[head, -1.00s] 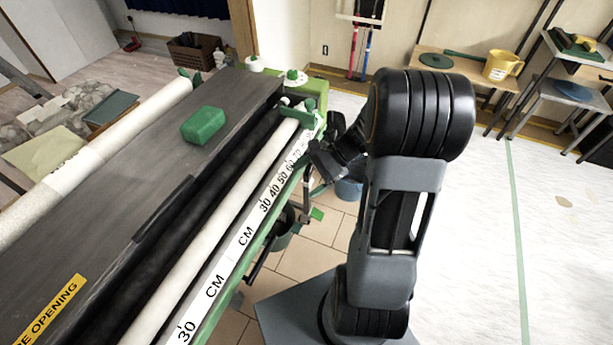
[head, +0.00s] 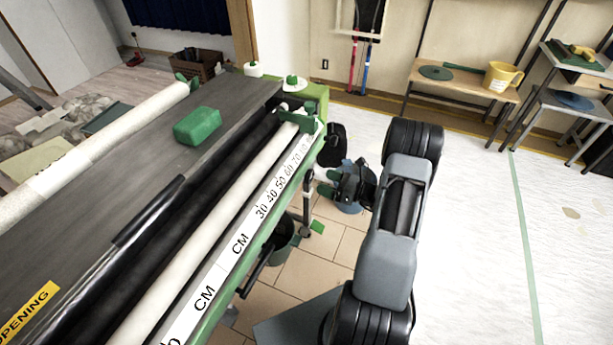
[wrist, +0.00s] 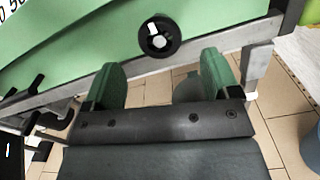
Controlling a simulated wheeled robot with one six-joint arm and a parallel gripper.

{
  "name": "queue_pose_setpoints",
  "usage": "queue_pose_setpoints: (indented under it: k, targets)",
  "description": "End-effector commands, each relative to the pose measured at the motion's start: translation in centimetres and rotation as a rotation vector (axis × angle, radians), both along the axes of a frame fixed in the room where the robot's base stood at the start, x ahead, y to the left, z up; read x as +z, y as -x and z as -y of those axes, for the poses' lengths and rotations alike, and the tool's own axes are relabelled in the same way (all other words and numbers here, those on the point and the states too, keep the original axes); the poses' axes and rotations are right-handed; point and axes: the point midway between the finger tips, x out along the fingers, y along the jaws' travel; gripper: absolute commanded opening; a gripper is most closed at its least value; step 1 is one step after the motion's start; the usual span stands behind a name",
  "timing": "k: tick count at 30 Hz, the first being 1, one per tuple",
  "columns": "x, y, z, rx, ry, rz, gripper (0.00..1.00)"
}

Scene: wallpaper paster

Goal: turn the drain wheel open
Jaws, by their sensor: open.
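The drain wheel (wrist: 160,36) is a small black round wheel with a white grip, on the green side panel of the paster (wrist: 95,40) in the wrist view. My gripper (wrist: 163,78) is open and empty, its two green fingers spread apart. The wheel lies just beyond the fingertips, roughly centred between them, and appears apart from them. In the head view my gripper (head: 327,182) is low beside the right end of the paster, with its fingers toward the machine. The wheel cannot be seen in the head view.
A green block (head: 197,126) lies on the paster's grey top. A dark bucket (head: 284,241) stands under the machine's edge, and a blue bucket (head: 350,208) is behind my gripper. A metal rail (wrist: 200,47) runs below the wheel. The floor at right is open.

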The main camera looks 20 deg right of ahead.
Motion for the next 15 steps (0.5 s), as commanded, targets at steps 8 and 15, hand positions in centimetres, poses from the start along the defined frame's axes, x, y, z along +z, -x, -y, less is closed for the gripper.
queue_pose_setpoints:
  k: [8,15]
  targets:
    - [0.0,-3.6,-3.4,0.004,0.001,0.001,0.82]
    - [0.0,-5.3,-4.9,0.002,0.003,0.000,0.82]
